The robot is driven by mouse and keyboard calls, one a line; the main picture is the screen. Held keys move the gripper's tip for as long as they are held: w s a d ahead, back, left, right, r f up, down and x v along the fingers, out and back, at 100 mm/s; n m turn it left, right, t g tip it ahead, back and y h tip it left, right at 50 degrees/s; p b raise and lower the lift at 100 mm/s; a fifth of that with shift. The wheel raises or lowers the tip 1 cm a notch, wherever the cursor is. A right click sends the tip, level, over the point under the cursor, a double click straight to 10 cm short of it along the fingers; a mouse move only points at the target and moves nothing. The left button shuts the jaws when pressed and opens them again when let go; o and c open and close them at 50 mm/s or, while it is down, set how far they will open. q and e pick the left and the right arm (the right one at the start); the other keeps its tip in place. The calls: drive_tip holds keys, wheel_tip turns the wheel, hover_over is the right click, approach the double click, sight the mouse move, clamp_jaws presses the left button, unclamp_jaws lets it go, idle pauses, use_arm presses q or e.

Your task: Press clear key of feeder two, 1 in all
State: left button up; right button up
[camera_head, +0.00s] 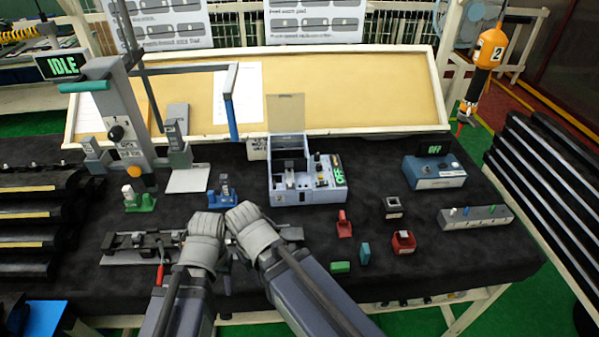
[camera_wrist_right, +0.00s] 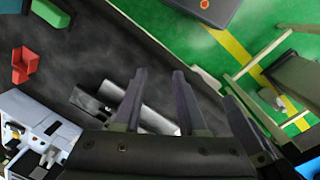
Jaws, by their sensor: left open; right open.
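A light grey feeder-like machine (camera_head: 297,186) with a raised clear lid, small controls and a green display stands mid-table in the head view. No label tells me whether it is feeder two, and its clear key cannot be made out. What looks like the same machine shows at lower left in the right wrist view (camera_wrist_right: 30,128). My left gripper (camera_head: 207,222) is open over the table, left of and nearer than the machine. My right gripper (camera_head: 243,214) is beside it, also short of the machine. In the right wrist view its fingers (camera_wrist_right: 157,82) are apart and empty.
A clamp fixture (camera_head: 125,258) with a red handle lies by my left gripper. A press (camera_head: 122,125) stands behind it. Red (camera_head: 344,224) and green (camera_head: 340,267) small parts lie to the right. A blue box (camera_head: 435,170) reads OFF. An orange screwdriver (camera_head: 490,48) marked 2 hangs at right.

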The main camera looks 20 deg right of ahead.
clamp_jaws()
idle(1.4)
